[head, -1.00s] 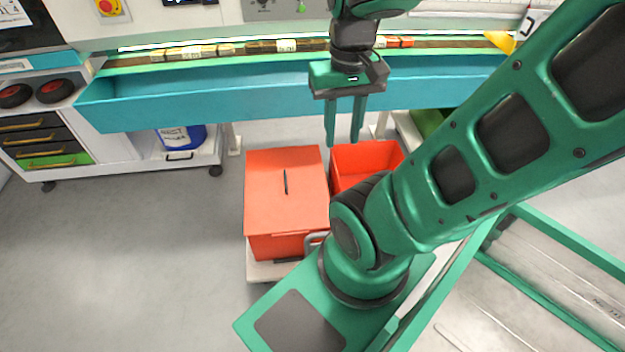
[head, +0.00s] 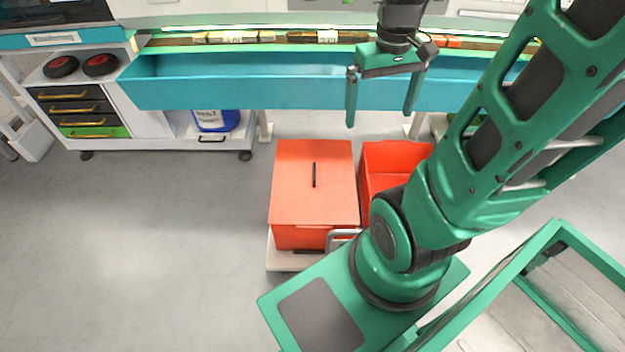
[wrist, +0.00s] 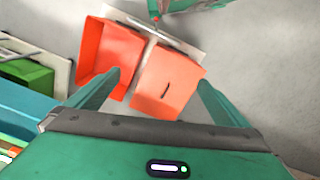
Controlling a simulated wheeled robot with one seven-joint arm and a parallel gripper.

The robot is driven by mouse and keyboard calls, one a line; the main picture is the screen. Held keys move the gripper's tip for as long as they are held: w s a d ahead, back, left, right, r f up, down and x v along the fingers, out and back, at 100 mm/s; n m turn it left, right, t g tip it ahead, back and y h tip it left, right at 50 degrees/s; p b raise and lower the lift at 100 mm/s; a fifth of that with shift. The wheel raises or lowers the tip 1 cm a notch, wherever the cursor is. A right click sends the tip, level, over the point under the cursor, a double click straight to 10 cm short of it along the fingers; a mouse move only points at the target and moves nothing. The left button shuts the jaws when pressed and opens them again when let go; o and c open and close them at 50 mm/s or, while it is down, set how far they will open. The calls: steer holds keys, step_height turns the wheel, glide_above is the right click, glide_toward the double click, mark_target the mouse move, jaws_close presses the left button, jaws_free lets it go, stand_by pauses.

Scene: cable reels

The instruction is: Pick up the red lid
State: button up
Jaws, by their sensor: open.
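The red lid (head: 313,182) lies flat on the left of two red boxes and has a thin dark handle on its middle. In the wrist view the lid (wrist: 180,75) shows between the fingers, its handle a short dark bar. My gripper (head: 380,118) is open and empty. In the head view it appears beyond the lid and to its right, in front of the teal trough. It is above the boxes and apart from the lid. In the wrist view its fingers (wrist: 155,88) are spread wide.
An open, empty red box (head: 385,165) stands right of the lidded one. Both are on a low white cart (head: 285,262) next to my base. A teal trough (head: 200,85) runs along the bench behind. A white cabinet (head: 150,120) is at left; the floor at left is clear.

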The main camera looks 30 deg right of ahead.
steer(key=w+d+f+n, duration=0.35)
steer(key=w+f, duration=0.25)
steer(key=w, duration=0.5)
steer(key=n, duration=1.1)
glide_above(314, 170)
step_height(314, 170, down, 40)
steer(key=shift+r, duration=0.25)
steer(key=shift+f, duration=2.95)
steer(key=shift+w, duration=0.1)
steer(key=c, duration=1.1)
steer(key=shift+r, duration=0.1)
